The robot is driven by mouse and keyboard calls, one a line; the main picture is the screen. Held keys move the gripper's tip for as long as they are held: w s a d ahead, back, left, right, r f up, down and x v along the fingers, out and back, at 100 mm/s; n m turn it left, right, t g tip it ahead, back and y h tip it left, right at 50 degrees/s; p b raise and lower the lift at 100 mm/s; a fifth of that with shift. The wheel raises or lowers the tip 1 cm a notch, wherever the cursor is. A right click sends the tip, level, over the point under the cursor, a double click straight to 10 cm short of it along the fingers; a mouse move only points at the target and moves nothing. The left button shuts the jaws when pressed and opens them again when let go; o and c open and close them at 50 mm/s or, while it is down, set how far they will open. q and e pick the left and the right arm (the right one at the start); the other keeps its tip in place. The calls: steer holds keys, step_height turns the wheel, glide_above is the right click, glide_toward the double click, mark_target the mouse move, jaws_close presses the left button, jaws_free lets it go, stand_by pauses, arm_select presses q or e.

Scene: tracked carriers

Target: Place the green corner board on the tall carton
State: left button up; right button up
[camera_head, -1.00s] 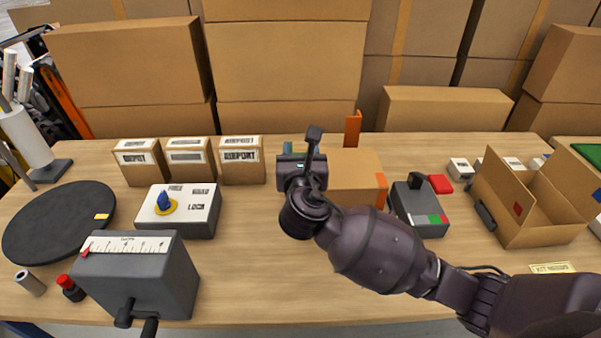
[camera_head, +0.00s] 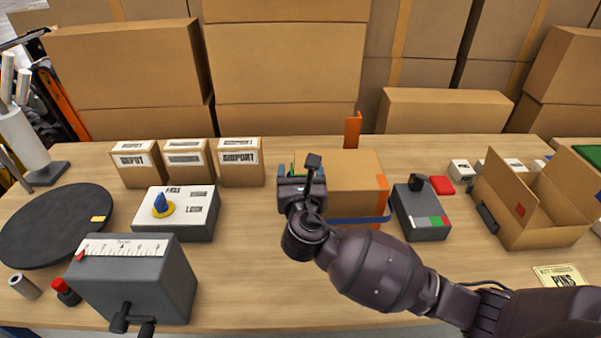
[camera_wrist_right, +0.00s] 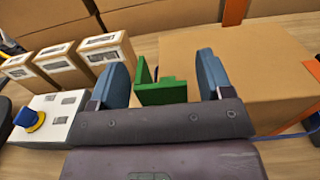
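The green corner board (camera_wrist_right: 162,92) is an L-shaped piece, seen in the right wrist view between my right gripper's blue fingers, with a gap on each side. It is beside the near left corner of the brown carton (camera_head: 345,172), which I take as the tall carton; I cannot tell whether they touch. My right gripper (camera_wrist_right: 164,80) is open around the board. In the head view the right gripper (camera_head: 300,172) is at the carton's left side and hides most of the board. My left gripper is not in view.
An orange corner board (camera_head: 353,130) stands at the carton's back, and a blue strap (camera_head: 360,219) runs low along its front. Labelled boxes (camera_head: 241,164) and a white-topped device (camera_head: 177,212) stand left. A grey device (camera_head: 420,213) and open box (camera_head: 530,215) stand right.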

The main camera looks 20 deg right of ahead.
steer(key=shift+s+r, duration=0.1)
steer(key=v, duration=1.2)
steer(key=shift+p, duration=0.35)
